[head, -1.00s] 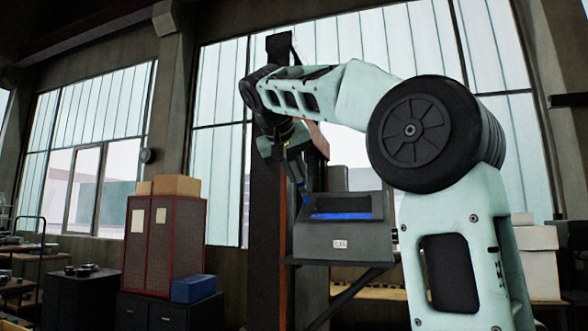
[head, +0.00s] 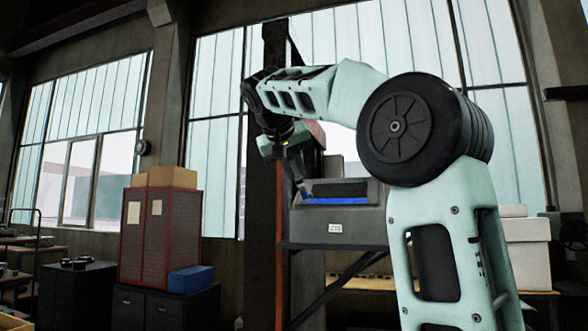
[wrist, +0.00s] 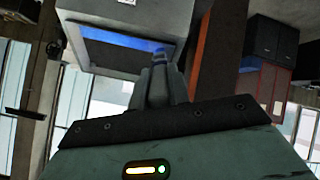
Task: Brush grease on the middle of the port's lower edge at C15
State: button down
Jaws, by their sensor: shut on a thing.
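A grey box (head: 360,228) with a small white label, apparently C15, stands on a shelf in the head view. Its port is a wide dark opening with a bright blue strip (head: 340,201) along the lower edge. In the wrist view the box (wrist: 110,10) is at the top, with the blue strip (wrist: 108,40) in its opening. My gripper (head: 296,172) is shut on a slim tool, apparently the brush (wrist: 158,56). Its tip is by the port, near the strip's left end in the head view. I cannot tell whether it touches.
A dark post (head: 262,210) with an orange-red edge stands close left of the box. The shelf (head: 350,246) has a diagonal brace below. A red cabinet (head: 160,235) with cardboard boxes on top and a blue box (head: 190,279) stand further left.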

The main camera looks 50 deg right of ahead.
jog(key=shift+w+d+f+b, duration=0.15)
jog(key=shift+d+f+b, duration=0.3)
jog(key=shift+f, duration=0.15)
dwell(0.3)
jog(key=s, duration=0.1)
jog(key=s+d+b, duration=0.1)
jog(key=s, duration=0.1)
jog(key=shift+s+d+r, duration=0.1)
jog(key=shift+s+d, duration=0.1)
jog(key=shift+s, duration=0.1)
jog(key=shift+w, duration=0.1)
jog(key=shift+w+a+p, duration=0.25)
jog(key=shift+w+a, duration=0.15)
jog(key=shift+w, duration=0.5)
jog(key=shift+w+a+p, duration=0.25)
jog(key=shift+w+a, duration=0.1)
jog(key=shift+w, duration=0.5)
jog(key=shift+s+a+r+p, duration=0.25)
jog(key=shift+a+r+p, duration=0.3)
jog(key=shift+r, duration=0.25)
jog(key=shift+s+a+r+p, duration=0.25)
jog(key=shift+a+r+p, duration=0.3)
jog(key=shift+r, duration=0.2)
jog(key=shift+s+a+r+p, duration=0.25)
jog(key=shift+a+r+p, duration=0.3)
jog(key=shift+r, duration=0.25)
